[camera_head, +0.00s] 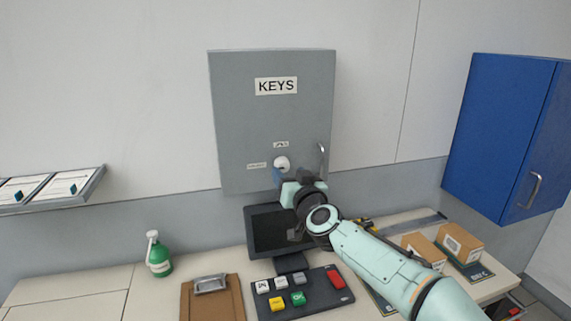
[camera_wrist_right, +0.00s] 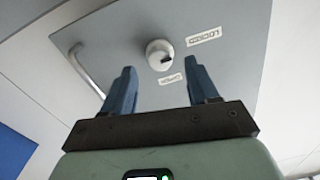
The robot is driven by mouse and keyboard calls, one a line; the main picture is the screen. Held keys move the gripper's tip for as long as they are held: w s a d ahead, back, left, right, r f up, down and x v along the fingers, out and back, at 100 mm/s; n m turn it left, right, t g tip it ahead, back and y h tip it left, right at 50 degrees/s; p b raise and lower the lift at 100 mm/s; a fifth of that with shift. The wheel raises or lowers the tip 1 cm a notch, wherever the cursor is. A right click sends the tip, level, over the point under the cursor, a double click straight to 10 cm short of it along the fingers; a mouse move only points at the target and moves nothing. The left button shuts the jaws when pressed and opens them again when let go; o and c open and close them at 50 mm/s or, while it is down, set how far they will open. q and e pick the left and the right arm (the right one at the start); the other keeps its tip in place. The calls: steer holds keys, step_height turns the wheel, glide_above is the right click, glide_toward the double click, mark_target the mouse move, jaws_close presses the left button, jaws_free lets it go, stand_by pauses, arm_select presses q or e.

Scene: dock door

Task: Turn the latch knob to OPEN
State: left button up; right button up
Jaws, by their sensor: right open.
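The white round latch knob (camera_head: 282,163) sits low on the front of the grey KEYS cabinet (camera_head: 235,120). The knob also shows in the right wrist view (camera_wrist_right: 157,50), with a dark mark pointing right and slightly down, between the LOCKED label (camera_wrist_right: 204,36) and the OPEN label (camera_wrist_right: 171,79). My right gripper (camera_head: 279,174) is just below and in front of the knob in the head view. In the wrist view its two blue fingers (camera_wrist_right: 160,67) are apart and empty, with the knob beyond the gap between their tips. My left gripper is not in view.
A metal handle (camera_head: 322,161) stands out at the cabinet's right edge. Below are a dark monitor (camera_head: 266,222), a button panel (camera_head: 311,303), a clipboard (camera_head: 212,303) and a green bottle (camera_head: 159,259). A blue cabinet (camera_head: 505,125) hangs at right.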

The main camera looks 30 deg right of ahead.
mark_target(285, 168)
steer(key=shift+p+x, duration=0.45)
steer(key=shift+x, duration=1.45)
steer(key=shift+s, duration=0.1)
steer(key=c, duration=1)
